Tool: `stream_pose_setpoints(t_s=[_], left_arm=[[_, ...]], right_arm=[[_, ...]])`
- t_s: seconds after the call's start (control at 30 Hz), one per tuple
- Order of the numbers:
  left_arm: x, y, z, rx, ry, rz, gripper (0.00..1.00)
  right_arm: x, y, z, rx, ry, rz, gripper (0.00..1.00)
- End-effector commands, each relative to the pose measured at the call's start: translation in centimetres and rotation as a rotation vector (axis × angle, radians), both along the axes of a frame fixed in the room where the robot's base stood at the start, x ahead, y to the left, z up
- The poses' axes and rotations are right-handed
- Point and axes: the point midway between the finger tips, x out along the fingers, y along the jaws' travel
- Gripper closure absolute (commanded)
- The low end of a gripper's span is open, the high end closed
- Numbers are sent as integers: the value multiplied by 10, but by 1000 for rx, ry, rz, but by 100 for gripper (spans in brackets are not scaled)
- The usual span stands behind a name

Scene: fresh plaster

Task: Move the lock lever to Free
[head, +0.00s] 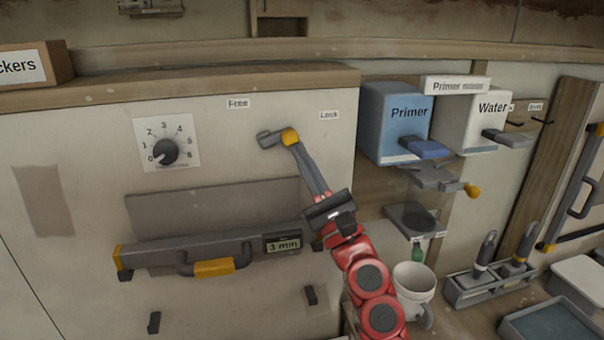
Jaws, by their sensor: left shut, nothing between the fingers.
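The lock lever (270,138) is on the pale panel, a grey piece with a yellow knob (290,137) at its right end. The Free label (238,103) is above and left of it. The Lock label (329,115) is above and right. The knob lies to the right of the grey part, on the Lock side. My left gripper (296,149) reaches up from below, shut and empty, with its fingertips at the knob's lower edge. I cannot tell whether they touch it. The fingertips partly overlap the lever's surroundings. My right gripper is not in view.
A numbered dial (165,152) is left of the lever. Below is a bar with a yellow grip (214,267) and a 3 mm display (283,245). Right are the blue Primer box (392,128), the Water box (467,136), a white mug (414,281) and a tool rack (490,287).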

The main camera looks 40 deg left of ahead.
Motion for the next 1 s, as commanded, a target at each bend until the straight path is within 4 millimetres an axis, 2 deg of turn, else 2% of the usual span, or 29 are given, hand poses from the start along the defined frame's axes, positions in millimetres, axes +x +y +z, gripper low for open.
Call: stream_pose_setpoints(t_s=[0.03,0.2,0.3,0.5,0.7,1.0], left_arm=[[0,0,-6,-12,-22,-2,100],[1,-2,-2,-70,-90,-1,100],[1,-2,3,-114,-144,-1,100],[2,-3,17,-213,-258,1,100],[1,-3,33,-333,-399,3,100],[-3,1,53,-519,-615,2,100]], right_arm=[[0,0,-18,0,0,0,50],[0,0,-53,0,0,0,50],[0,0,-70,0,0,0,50],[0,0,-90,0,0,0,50],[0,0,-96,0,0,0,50],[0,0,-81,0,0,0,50]])
